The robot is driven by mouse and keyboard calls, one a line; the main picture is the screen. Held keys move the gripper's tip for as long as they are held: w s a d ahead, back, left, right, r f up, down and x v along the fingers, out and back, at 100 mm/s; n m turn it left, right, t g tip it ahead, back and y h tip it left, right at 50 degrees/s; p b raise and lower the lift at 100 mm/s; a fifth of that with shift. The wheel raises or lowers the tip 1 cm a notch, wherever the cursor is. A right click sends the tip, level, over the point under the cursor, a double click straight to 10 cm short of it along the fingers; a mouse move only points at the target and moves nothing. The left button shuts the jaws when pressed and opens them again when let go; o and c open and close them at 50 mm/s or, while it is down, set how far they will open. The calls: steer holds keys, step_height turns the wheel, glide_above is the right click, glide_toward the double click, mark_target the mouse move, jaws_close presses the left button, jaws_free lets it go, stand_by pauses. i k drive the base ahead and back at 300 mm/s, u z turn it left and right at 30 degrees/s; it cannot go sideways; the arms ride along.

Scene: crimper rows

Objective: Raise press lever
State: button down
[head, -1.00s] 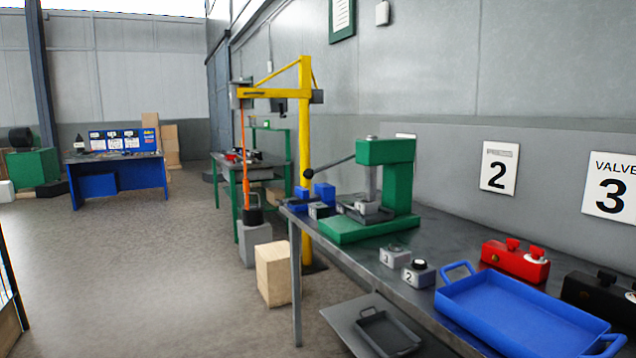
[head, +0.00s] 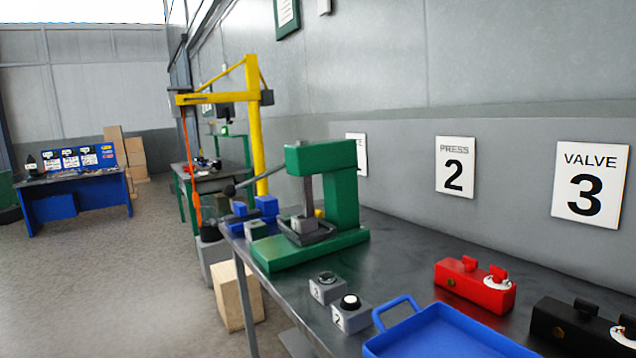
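The green press (head: 342,190) stands on the grey metal workbench, with a grey ram above a small grey block in its dark tray (head: 306,234). Its lever (head: 258,180) reaches out to the left from the press head and ends in a dark ball knob (head: 229,190). The lever slopes down toward the knob, which is lower than the top of the press. The sign reading PRESS 2 (head: 455,167) hangs on the wall behind the bench. My gripper is not in view.
A blue tray (head: 400,345), a red valve block (head: 474,286) and a black valve block (head: 583,329) sit at the right of the workbench (head: 405,263). Numbered blocks (head: 350,313) stand before the press. A yellow crane (head: 256,130) stands behind.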

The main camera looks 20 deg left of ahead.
mark_target(229, 191)
steer(key=u, duration=0.1)
steer(key=i, duration=1.2)
steer(key=u, duration=0.65)
steer(key=i, duration=0.35)
steer(key=u, duration=0.3)
